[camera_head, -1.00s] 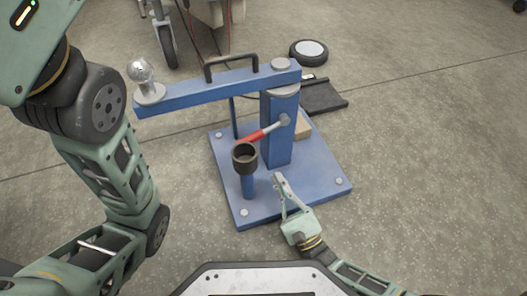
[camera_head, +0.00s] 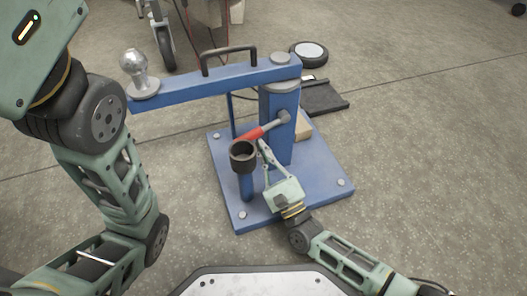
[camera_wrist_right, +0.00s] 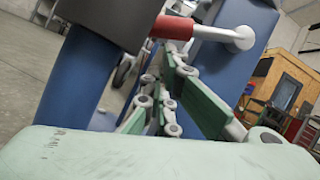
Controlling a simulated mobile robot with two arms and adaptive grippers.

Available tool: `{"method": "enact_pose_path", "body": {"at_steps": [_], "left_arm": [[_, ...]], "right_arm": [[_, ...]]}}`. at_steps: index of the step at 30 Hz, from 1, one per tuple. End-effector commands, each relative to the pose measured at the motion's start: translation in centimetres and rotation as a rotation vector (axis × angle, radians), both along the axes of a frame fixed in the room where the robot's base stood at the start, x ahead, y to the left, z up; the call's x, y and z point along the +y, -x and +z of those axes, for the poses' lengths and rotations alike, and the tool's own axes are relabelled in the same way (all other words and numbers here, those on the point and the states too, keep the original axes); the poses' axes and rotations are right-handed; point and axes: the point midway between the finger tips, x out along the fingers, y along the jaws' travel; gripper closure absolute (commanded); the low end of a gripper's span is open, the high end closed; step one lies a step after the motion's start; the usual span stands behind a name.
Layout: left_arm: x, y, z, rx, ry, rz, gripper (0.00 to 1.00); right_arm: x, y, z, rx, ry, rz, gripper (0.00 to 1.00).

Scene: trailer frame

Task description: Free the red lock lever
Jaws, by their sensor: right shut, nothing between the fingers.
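The red lock lever (camera_head: 248,134) runs from a grey pivot on the blue post (camera_head: 279,140) toward the left, just behind the black cup (camera_head: 243,156) on its short blue stand. In the right wrist view the red grip (camera_wrist_right: 172,27) and its metal rod cross the top, with the black cup partly hiding the left end. My right gripper (camera_head: 262,147) is shut and empty, its fingertips close below the lever, between cup and post. Whether the fingertips touch the lever I cannot tell. My left arm stands at the left; its gripper is out of view.
A blue beam (camera_head: 220,86) with a black handle and a silver ball (camera_head: 133,64) extends left from the post top. The blue base plate (camera_head: 318,190) lies on the concrete floor. A wheel (camera_head: 309,54) and a dark block lie behind. The floor at right is clear.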

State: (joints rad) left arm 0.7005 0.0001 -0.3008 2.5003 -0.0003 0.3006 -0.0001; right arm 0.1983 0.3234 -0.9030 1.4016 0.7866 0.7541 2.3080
Motion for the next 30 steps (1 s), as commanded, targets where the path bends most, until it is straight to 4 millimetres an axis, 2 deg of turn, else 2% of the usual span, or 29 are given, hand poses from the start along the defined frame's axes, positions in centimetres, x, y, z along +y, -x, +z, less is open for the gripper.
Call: {"method": "enact_pose_path", "body": {"at_steps": [6,16,29,30], "left_arm": [[0.0,0.0,0.5,0.000,0.000,0.000,0.63],[0.1,-0.2,0.4,0.004,0.001,0.001,0.63],[0.0,-0.1,0.4,0.002,0.000,0.000,0.63],[0.0,0.0,0.4,0.001,0.001,0.000,0.65]], "right_arm": [[1.1,0.4,1.0,0.000,-0.001,0.000,1.00],[0.9,0.6,0.6,0.001,0.002,0.000,1.00],[-1.7,5.7,-1.9,0.002,0.001,0.000,1.00],[-1.9,6.0,-2.0,0.001,0.002,0.000,1.00]]}}
